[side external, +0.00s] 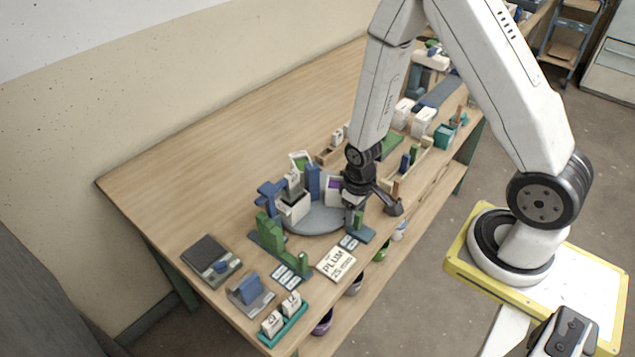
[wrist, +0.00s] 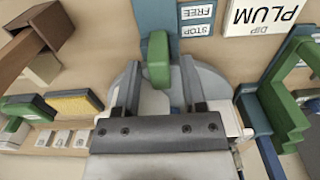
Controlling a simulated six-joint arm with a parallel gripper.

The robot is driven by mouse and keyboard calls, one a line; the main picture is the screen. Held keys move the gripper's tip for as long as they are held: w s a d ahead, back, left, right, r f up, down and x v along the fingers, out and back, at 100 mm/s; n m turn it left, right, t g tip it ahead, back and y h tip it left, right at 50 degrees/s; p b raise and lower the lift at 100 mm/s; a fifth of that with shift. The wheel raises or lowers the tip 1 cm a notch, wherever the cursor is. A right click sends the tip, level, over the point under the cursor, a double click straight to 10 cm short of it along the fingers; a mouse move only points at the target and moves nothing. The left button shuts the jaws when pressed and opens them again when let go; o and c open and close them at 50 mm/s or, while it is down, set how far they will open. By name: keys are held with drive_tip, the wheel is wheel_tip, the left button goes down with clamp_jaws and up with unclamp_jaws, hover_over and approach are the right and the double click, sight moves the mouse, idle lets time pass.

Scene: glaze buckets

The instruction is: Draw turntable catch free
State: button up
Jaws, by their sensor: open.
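The turntable catch is a green upright block (wrist: 158,60) on a blue base plate (wrist: 155,14). Cards reading FREE and STOP (wrist: 197,21) lie beside it. In the wrist view the catch stands between the two fingers of my gripper (wrist: 160,70), which are open, with a gap showing on each side. In the side view my gripper (side external: 353,203) points down at the turntable's front right edge, over the blue base (side external: 359,234). The grey round turntable (side external: 317,220) carries a white bucket (side external: 294,210) and other items. My gripper hides part of the catch there.
A PLUM card (side external: 336,263) lies in front of the turntable. A green stepped block (side external: 268,232) stands at its left front. A teal tray with white blocks (side external: 283,322) sits near the front corner. Wooden racks and boxes (side external: 405,165) stand to the right. The table's back left is clear.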

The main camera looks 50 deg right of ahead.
sight(362, 215)
clamp_jaws()
drive_tip(key=shift+s, duration=0.9)
idle(0.4)
drive_tip(key=shift+o, duration=0.2)
unclamp_jaws()
drive_tip(key=shift+r, duration=0.15)
wheel_tip(362, 215, up, 7)
idle(0.5)
idle(0.3)
